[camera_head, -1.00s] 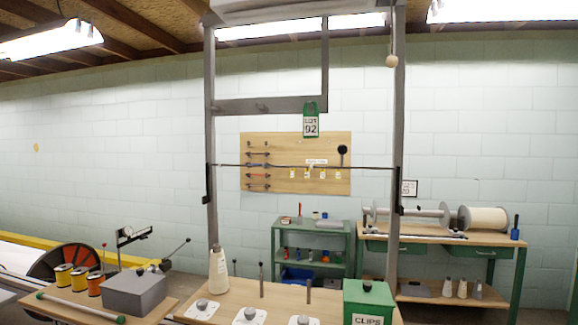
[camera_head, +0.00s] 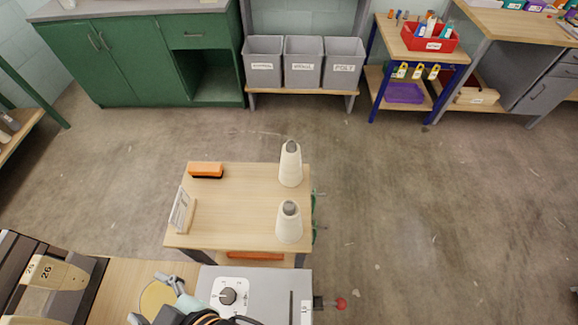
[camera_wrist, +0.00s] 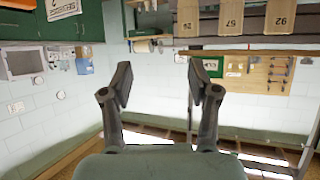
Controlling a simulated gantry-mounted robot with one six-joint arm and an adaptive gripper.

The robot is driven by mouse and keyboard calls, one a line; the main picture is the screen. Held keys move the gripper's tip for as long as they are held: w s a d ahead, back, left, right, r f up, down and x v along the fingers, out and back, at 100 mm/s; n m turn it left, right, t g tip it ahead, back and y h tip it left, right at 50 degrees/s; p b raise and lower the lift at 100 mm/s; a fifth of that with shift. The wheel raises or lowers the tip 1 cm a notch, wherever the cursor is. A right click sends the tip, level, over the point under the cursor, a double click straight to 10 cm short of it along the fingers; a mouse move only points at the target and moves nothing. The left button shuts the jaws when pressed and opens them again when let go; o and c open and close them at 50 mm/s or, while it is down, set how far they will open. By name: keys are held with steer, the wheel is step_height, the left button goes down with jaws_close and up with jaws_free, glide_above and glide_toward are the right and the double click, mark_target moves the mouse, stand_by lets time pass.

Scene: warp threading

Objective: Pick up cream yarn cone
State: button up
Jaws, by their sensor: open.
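Two cream yarn cones stand upright on a small wooden-topped cart (camera_head: 235,215) in the head view. One cone (camera_head: 290,166) is at the cart's far right corner, the other cone (camera_head: 289,224) is nearer, at the right edge. Both have grey tips and stand apart from each other. My gripper (camera_wrist: 160,82) is open and empty in the wrist view. Its two dark fingers stand wide apart, with the room upside down behind them. No cone shows in the wrist view, and the gripper is not near the cones there.
The cart also holds an orange-and-black brush (camera_head: 206,170) and a white card stand (camera_head: 181,211). A grey box with a dial (camera_head: 255,291) stands close in front of the cart. Grey bins (camera_head: 303,65) and a green cabinet (camera_head: 128,60) line the back. Floor right of the cart is clear.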

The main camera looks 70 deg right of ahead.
stand_by(0.5)
steer(key=o, duration=0.5)
steer(key=shift+c, duration=0.2)
